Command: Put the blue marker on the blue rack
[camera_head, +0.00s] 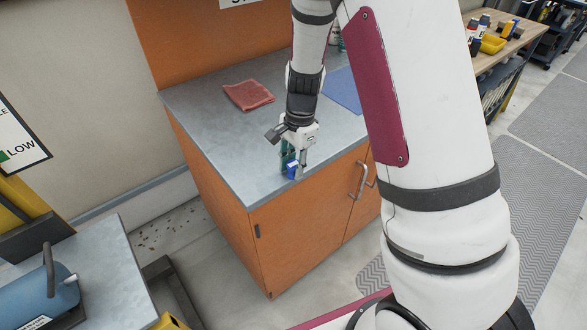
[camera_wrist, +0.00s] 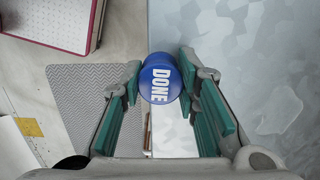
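The blue marker (camera_head: 292,170) is a short blue cylinder near the counter's front edge. Its round top reads "DONE" in the wrist view (camera_wrist: 160,78). My gripper (camera_head: 293,168) points down with its green-padded fingers around the marker. In the wrist view my fingertips (camera_wrist: 160,75) appear to press it from both sides. I cannot tell whether its base touches the counter. A flat blue panel (camera_head: 343,90) lies farther back on the counter, partly behind my arm; I cannot tell whether it is the blue rack. No other rack shows clearly.
The grey-topped orange counter (camera_head: 215,120) has a folded red cloth (camera_head: 248,95) at the back left. Its front left top is bare. A bench at lower left holds a blue case (camera_head: 40,300). A wooden table (camera_head: 490,55) with bottles and a yellow bin stands at upper right.

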